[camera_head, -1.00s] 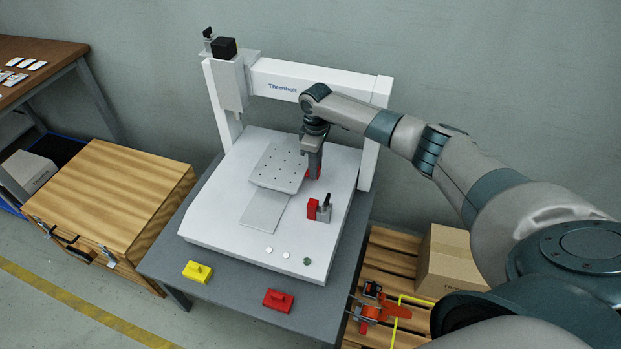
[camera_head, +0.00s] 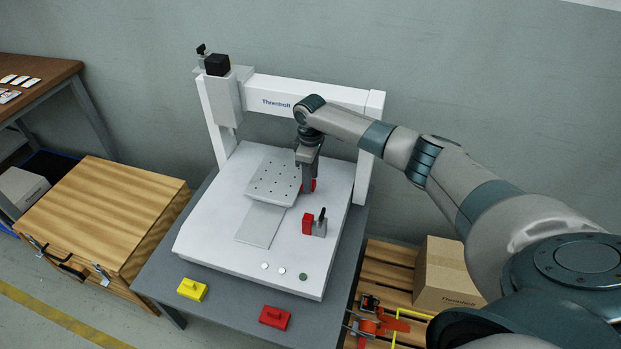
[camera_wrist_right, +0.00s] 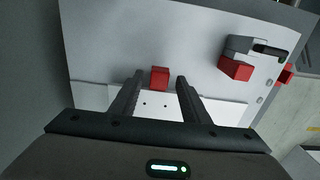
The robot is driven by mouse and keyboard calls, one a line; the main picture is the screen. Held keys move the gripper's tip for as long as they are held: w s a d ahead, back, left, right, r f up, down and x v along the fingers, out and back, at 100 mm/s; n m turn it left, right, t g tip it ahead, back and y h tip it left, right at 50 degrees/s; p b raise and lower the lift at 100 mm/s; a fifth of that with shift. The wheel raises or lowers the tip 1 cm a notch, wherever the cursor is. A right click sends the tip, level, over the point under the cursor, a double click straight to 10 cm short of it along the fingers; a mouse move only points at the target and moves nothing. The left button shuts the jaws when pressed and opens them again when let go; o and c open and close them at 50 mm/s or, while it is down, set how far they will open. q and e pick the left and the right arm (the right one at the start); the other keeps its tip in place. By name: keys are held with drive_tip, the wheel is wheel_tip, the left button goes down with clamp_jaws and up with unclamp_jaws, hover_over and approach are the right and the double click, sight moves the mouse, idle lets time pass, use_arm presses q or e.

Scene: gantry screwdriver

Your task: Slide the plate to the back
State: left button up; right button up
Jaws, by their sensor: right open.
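The plate (camera_head: 273,177) is a light grey sheet with rows of small dark holes, lying on the white machine bed (camera_head: 210,215) toward the back. It also shows in the right wrist view (camera_wrist_right: 190,106) below the fingers. My right gripper (camera_head: 307,190) points down at the plate's right edge. In the right wrist view the gripper (camera_wrist_right: 156,82) is open, its two fingers apart. A small red block (camera_wrist_right: 159,77) shows between the fingertips, at the plate's edge. I cannot tell whether the fingers touch it. My left gripper is not in view.
The white gantry (camera_head: 340,97) spans the back. A red block with a grey clamp (camera_head: 313,224) stands right of the plate's track (camera_head: 262,226). Round buttons (camera_head: 282,270) sit at the bed's front. A yellow block (camera_head: 192,289) and a red block (camera_head: 275,317) lie on the grey table (camera_head: 232,304).

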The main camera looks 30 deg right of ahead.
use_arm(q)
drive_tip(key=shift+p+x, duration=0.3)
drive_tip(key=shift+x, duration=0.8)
use_arm(e)
wheel_tip(320, 180, up, 17)
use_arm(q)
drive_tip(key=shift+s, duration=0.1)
use_arm(e)
drive_tip(key=shift+f, duration=0.15)
